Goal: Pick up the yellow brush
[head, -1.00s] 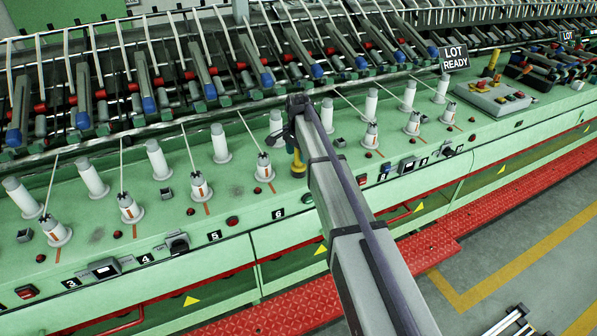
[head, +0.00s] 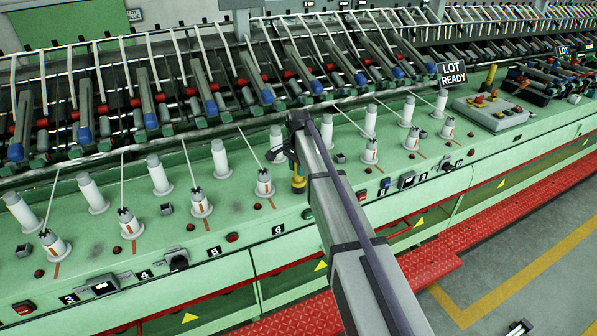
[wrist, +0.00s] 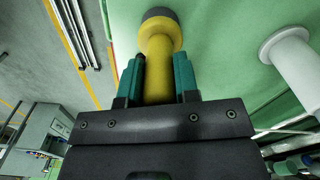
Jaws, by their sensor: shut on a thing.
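The yellow brush (wrist: 157,50) has a yellow body that flares to a wide end with a dark grey tip. In the wrist view it stands between the two teal fingers of my gripper (wrist: 160,78), which is shut on it. In the head view the brush (head: 298,183) is a small yellow piece beside the end of my arm, over the green machine bench, partly hidden by the arm. My gripper (head: 287,156) is also partly hidden there. I cannot tell whether the brush touches the bench.
The green bench (head: 235,232) carries rows of white bobbins, with one bobbin (head: 277,138) just behind my gripper. Another bobbin (wrist: 288,50) shows at the right of the wrist view. Grey floor lies in front.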

